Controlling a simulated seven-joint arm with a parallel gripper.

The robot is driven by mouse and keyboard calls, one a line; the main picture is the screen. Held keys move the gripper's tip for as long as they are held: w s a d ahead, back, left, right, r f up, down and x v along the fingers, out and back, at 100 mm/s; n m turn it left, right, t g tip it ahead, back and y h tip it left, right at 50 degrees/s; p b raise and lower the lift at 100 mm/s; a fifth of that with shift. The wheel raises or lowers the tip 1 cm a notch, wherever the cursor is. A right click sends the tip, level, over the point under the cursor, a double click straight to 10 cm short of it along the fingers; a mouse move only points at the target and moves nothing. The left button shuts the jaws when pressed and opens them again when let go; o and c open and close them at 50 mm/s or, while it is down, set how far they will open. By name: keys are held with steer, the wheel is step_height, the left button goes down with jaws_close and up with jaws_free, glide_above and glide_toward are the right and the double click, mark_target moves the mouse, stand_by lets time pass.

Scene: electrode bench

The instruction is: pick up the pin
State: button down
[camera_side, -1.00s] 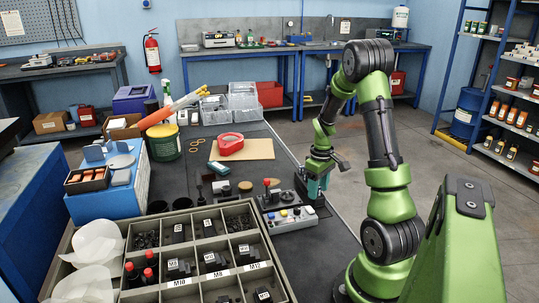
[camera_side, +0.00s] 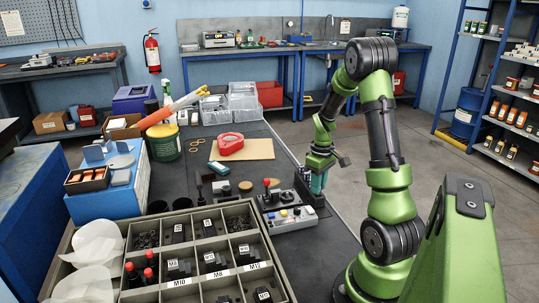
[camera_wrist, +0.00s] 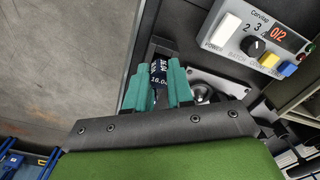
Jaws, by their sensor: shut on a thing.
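My gripper (camera_wrist: 160,88) has teal fingers and is shut on a small dark piece with white printed digits (camera_wrist: 158,72), seen between the fingers in the wrist view. I take this piece for the pin; its lower end is hidden by the fingers and the hand. In the side view my gripper (camera_side: 317,184) points down just behind the grey control box (camera_side: 291,219), near the bench's right edge. The pin cannot be made out there, and I cannot tell whether it is clear of what is below.
The control box also shows in the wrist view (camera_wrist: 257,40), right of the fingers, beside a metal plate (camera_wrist: 222,86). A compartment tray (camera_side: 262,253) fills the front of the bench. A red item (camera_side: 230,144) lies on a brown board (camera_side: 256,149) farther back.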

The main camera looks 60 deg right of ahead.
step_height(320, 180, up, 3)
steer(key=shift+s+a+f, duration=0.1)
steer(key=shift+a+f, duration=0.05)
steer(key=shift+f, duration=0.05)
steer(key=s+a+r, duration=0.1)
steer(key=s+a, duration=0.8)
steer(key=a, duration=0.3)
steer(key=w+d+r+t, duration=0.1)
steer(key=w+d, duration=0.2)
steer(key=w, duration=0.8)
steer(key=w+d+r+t+h, duration=0.1)
steer(key=w+d+t, duration=0.1)
steer(key=w, duration=0.8)
steer(key=w+d+r+t, duration=0.1)
steer(key=w+d, duration=0.2)
steer(key=w, duration=0.8)
steer(key=shift+s+d+f, duration=0.1)
steer(key=shift+f, duration=2.8)
steer(key=shift+f, duration=0.65)
step_height(320, 180, up, 7)
